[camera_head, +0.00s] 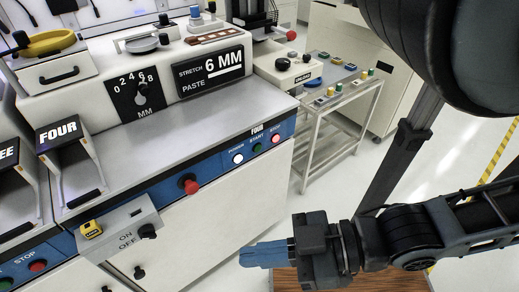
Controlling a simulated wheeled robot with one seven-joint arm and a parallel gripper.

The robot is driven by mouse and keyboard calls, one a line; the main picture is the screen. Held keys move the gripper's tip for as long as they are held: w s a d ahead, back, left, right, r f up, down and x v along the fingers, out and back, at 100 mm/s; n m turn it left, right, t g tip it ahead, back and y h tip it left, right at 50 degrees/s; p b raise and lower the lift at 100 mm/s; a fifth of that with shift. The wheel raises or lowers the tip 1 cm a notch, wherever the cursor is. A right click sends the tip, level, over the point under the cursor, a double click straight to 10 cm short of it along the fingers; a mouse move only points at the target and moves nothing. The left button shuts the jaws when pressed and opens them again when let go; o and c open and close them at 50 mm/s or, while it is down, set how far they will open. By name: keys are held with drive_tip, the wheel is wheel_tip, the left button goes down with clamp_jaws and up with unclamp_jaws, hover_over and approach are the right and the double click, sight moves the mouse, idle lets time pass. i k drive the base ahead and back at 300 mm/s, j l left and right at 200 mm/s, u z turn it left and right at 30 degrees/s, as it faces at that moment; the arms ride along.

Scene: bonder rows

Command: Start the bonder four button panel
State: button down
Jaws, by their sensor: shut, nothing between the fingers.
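The blue button panel (256,153) labelled FOUR runs along the front edge of the bonder bench. It carries a white button (238,158) labelled POWER, a green button (257,148) labelled START, and a red button (276,139) labelled STOP. The white button looks bright. A larger red knob (189,184) sits further left on the same blue strip. My gripper (248,256) has blue fingertips, shut and empty, pointing left. In the picture it is below the panel, in front of the white cabinet face, apart from the buttons.
A grey ON/OFF switch box (125,229) with a yellow lock juts out at lower left. Another panel with a red STOP button (38,266) is at the left edge. A metal cart (330,125) stands right of the bench. Pale floor (335,193) is clear between cart and arm.

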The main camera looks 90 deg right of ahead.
sight(258, 147)
drive_tip(key=k+j, duration=0.2)
drive_tip(key=k, duration=0.3)
drive_tip(key=k+j, duration=0.25)
drive_tip(key=k, duration=0.25)
drive_tip(key=z, duration=2.2)
